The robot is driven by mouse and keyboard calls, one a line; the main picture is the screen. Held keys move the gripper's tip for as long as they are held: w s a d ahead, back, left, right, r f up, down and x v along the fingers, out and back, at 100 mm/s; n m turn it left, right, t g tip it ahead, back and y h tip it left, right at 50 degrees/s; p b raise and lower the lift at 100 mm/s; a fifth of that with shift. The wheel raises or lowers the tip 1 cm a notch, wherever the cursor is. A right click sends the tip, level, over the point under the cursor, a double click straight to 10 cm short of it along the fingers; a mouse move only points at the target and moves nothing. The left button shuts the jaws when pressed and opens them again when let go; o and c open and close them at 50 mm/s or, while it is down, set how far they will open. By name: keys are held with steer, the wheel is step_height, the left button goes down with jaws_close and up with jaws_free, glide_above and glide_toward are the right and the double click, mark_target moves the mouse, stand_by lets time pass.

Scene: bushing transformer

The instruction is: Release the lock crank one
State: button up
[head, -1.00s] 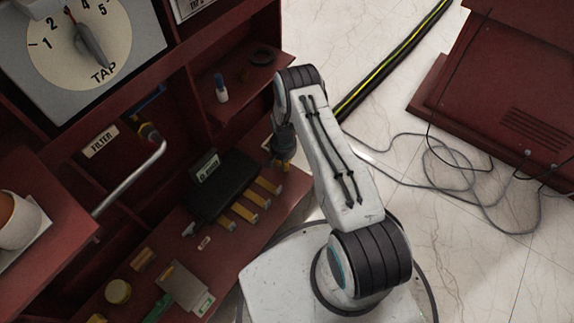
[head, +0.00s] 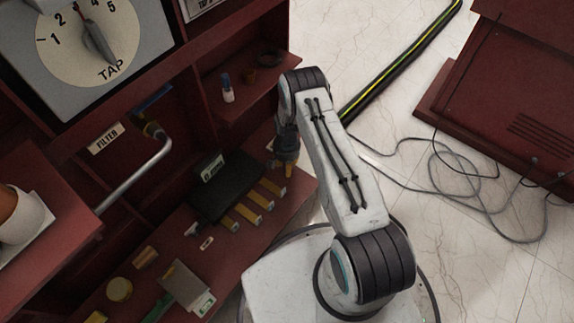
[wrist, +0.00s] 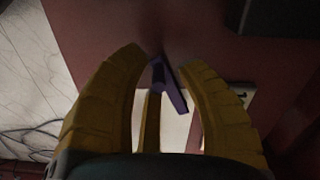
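My gripper (head: 285,167) hangs at the right end of the dark red shelf, with its yellow fingers pointing down. In the wrist view, the gripper (wrist: 163,58) has its curved yellow fingers apart, with a third yellow finger-like part between them. A slim purple lever-like piece (wrist: 172,92) shows between the fingertips; whether they touch it is unclear. I cannot tell if it is the lock crank.
A black block (head: 228,187) and several yellow bars (head: 262,200) lie on the lower shelf (head: 190,240), left of my gripper. A TAP dial (head: 92,40) is at the upper left. Loose cables (head: 450,170) lie on the pale floor near a red cabinet (head: 510,100).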

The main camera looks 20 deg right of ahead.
step_height(320, 180, up, 12)
stand_by(0.9)
stand_by(0.5)
steer(key=s+a+r+n+t+p, duration=0.2)
steer(key=r+p, duration=0.6)
steer(key=r, duration=1.2)
steer(key=s+d+r+n+p, duration=0.15)
steer(key=s+r+p, duration=0.5)
steer(key=r, duration=1.35)
steer(key=s+r+n+p, duration=0.1)
steer(key=s+r+p, duration=0.5)
steer(key=r, duration=0.3)
steer(key=s+a+r+n+t+p, duration=0.1)
steer(key=s+r+n+p, duration=0.1)
steer(key=s+r+p, duration=0.5)
steer(key=s+r+n+p, duration=0.1)
steer(key=s+r+p, duration=0.5)
steer(key=r, duration=0.7)
steer(key=shift+s+a+r+n+p, duration=0.15)
steer(key=shift+s+a+n+p, duration=0.25)
steer(key=shift+p, duration=0.15)
